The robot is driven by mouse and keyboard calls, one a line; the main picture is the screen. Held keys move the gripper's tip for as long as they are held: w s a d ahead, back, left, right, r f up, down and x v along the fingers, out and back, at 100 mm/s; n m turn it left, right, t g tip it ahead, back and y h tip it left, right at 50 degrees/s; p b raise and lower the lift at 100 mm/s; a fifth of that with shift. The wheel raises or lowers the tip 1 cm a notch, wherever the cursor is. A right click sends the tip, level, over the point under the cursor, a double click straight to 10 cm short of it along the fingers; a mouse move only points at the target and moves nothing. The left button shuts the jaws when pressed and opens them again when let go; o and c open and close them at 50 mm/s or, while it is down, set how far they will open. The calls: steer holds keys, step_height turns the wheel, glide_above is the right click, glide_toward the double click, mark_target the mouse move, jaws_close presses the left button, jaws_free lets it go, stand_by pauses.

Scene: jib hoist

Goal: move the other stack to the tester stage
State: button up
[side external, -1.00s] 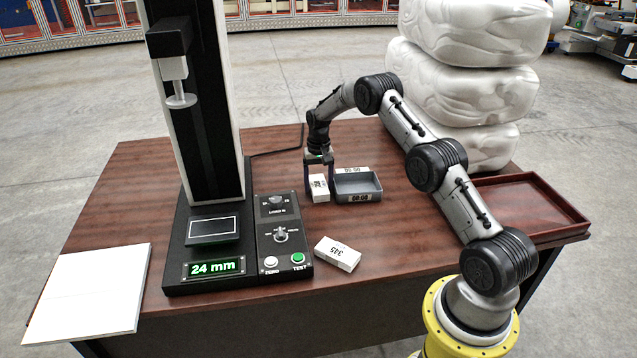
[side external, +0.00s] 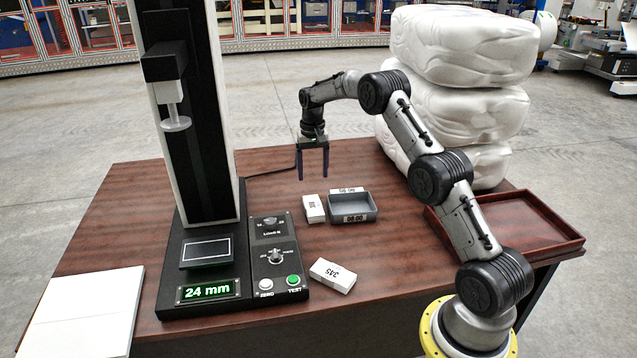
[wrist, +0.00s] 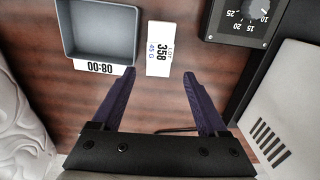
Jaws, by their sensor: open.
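A white stack (side external: 313,208) stands left of the grey tray on the table; the wrist view shows it (wrist: 160,48) labelled LOT 358, 45 G. A second white stack (side external: 333,274), its label seeming to read 345, lies angled in front, right of the tester's buttons. The tester stage (side external: 207,251), a dark plate with a white outline, is empty under the raised round presser (side external: 176,124). My gripper (side external: 313,177) is open and empty, fingers down, above the table behind the 358 stack. The wrist view shows both fingers (wrist: 160,75) apart.
The grey tray (side external: 371,206), marked 00:80 or 08:00, looks empty. The tester display (side external: 207,291) reads 24 mm, beside a knob panel (side external: 275,256). A reddish-brown tray (side external: 560,243) is at right, white sheets (side external: 85,312) at left. White wrapped bales (side external: 465,105) stand behind my arm.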

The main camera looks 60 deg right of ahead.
steer(key=s+a+r+n+t, duration=0.1)
steer(key=s+a+r+n, duration=0.1)
steer(key=s+a+r, duration=0.55)
steer(key=s+a+r+n+t, duration=0.2)
steer(key=s+a+r, duration=0.2)
steer(key=a+r, duration=0.65)
steer(key=s+a+n+t, duration=0.1)
steer(key=s+a, duration=0.3)
steer(key=s, duration=0.7)
steer(key=s+a+n+t, duration=0.1)
steer(key=s+a+n, duration=0.2)
steer(key=s, duration=0.9)
steer(key=shift+s+a+r+n+t, duration=0.25)
steer(key=shift+a+r+n, duration=0.2)
steer(key=shift+a, duration=0.6)
steer(key=shift+o, duration=0.2)
steer(key=shift+s+f, duration=0.25)
steer(key=shift+s, duration=0.05)
steer(key=shift+w, duration=0.1)
